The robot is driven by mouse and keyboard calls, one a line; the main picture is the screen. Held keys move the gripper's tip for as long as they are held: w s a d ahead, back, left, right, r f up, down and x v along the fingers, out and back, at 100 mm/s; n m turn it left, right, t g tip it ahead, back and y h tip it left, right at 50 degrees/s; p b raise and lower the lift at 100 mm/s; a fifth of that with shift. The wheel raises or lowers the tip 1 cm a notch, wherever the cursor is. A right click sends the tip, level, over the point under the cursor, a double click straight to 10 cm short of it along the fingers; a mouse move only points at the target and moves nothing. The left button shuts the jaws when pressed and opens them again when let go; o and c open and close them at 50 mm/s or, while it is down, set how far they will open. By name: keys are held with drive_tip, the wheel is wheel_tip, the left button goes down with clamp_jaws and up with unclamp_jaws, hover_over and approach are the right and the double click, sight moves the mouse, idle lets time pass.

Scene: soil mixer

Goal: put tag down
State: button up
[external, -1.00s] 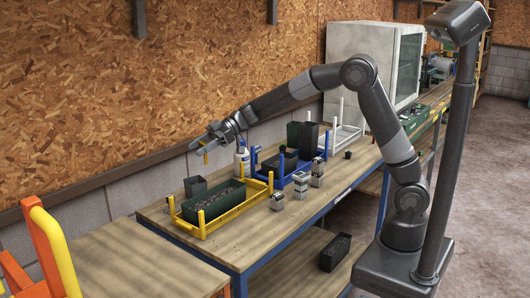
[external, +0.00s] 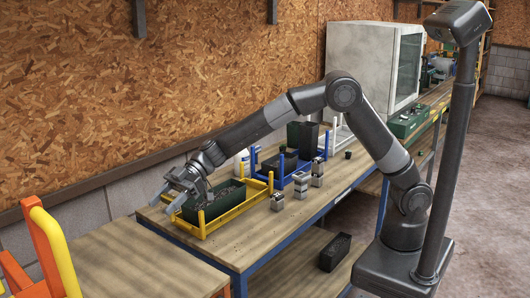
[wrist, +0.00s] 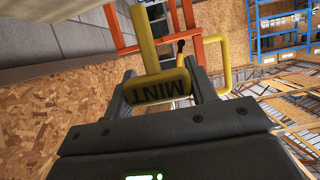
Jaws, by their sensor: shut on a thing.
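The yellow tag (wrist: 162,88) with dark MINT lettering sits between my fingers in the wrist view, its lettering upside down. A yellow stem extends from it toward the top of that view. My gripper (external: 172,194) is shut on the tag, and its fingers also show in the wrist view (wrist: 163,92). In the external view my gripper is by the left end of a dark green planter (external: 230,200) with dark soil, in a yellow rack (external: 238,213). I cannot make out the tag there, and my wrist and fingers hide part of the planter.
A blue rack (external: 315,168) with dark containers stands right of the yellow one. Small grey blocks (external: 300,185) stand near the table's front edge. A white cabinet (external: 370,60) is at the back. The wooden tabletop (external: 215,258) is bare at the front left.

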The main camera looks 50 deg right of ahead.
drive_tip(key=shift+a+f, duration=0.1)
drive_tip(key=shift+f, duration=0.4)
drive_tip(key=shift+s+a+f, duration=0.8)
drive_tip(key=shift+a+f, duration=0.95)
drive_tip(key=shift+f, duration=0.1)
drive_tip(key=shift+s+a+f, duration=0.75)
drive_tip(key=shift+a+f, duration=0.95)
drive_tip(key=shift+f, duration=0.1)
drive_tip(key=shift+s+a+f, duration=0.8)
drive_tip(key=shift+a+f, duration=0.95)
drive_tip(key=shift+f, duration=0.1)
drive_tip(key=shift+f, duration=0.2)
drive_tip(key=o, duration=0.9)
drive_tip(key=shift+o, duration=0.2)
